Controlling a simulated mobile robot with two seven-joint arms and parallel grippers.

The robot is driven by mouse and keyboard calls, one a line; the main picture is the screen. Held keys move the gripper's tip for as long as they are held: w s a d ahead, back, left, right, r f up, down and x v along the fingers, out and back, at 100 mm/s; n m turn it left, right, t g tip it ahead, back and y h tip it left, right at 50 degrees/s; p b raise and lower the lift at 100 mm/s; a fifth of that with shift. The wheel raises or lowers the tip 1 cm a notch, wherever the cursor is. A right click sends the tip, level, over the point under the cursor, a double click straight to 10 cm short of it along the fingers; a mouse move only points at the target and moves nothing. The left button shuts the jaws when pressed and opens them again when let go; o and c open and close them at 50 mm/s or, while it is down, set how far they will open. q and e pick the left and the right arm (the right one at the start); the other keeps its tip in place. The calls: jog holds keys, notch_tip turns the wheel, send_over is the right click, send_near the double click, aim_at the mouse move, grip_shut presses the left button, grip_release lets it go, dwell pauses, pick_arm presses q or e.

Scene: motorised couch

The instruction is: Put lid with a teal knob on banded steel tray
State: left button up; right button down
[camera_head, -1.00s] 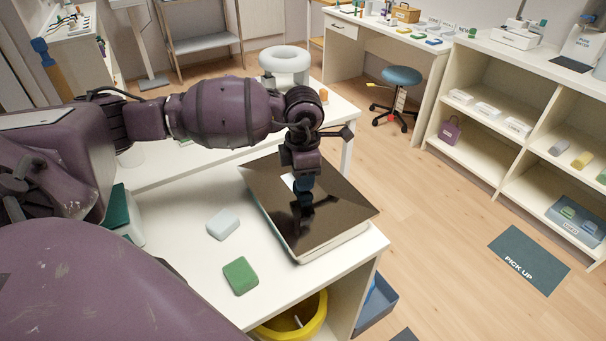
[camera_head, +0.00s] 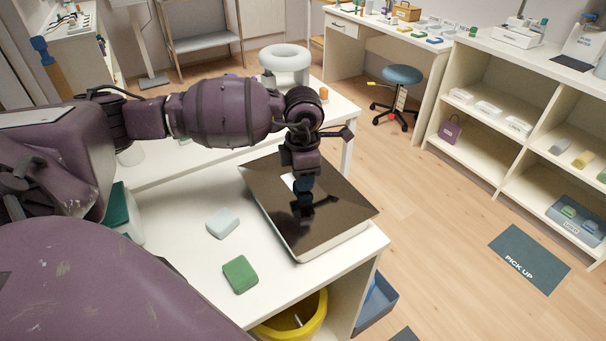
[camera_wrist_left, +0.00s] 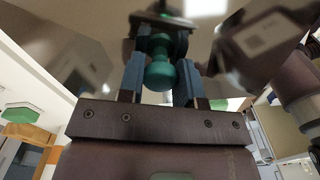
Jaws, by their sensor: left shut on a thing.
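The lid (camera_head: 270,205) is a dark, glossy rectangular panel lying over the banded steel tray (camera_head: 335,241) on the white table. Only a pale edge of the tray shows under the lid's front side; its bands cannot be made out. My left gripper (camera_head: 302,210) points down at the middle of the lid and hides the knob in the head view. In the left wrist view, the teal knob (camera_wrist_left: 160,72) sits between the fingers of my left gripper (camera_wrist_left: 160,80), which is shut on it. The lid's mirror-like surface (camera_wrist_left: 95,30) fills the upper part there. My right gripper is not in view.
A pale block (camera_head: 222,223) and a green block (camera_head: 240,274) lie left of the tray. A yellow bucket (camera_head: 295,318) and a blue bin (camera_head: 377,305) are below the table's front side. A white ring-shaped object (camera_head: 285,62) stands behind.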

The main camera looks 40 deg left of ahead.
pick_arm(q)
jog(key=shift+f, duration=0.15)
dwell(0.6)
jog(key=o, duration=1.1)
jog(key=shift+o, duration=0.2)
notch_tip(320, 180, up, 11)
jog(key=shift+p, duration=0.4)
jog(key=shift+s+f, duration=0.1)
jog(key=shift+f, duration=0.05)
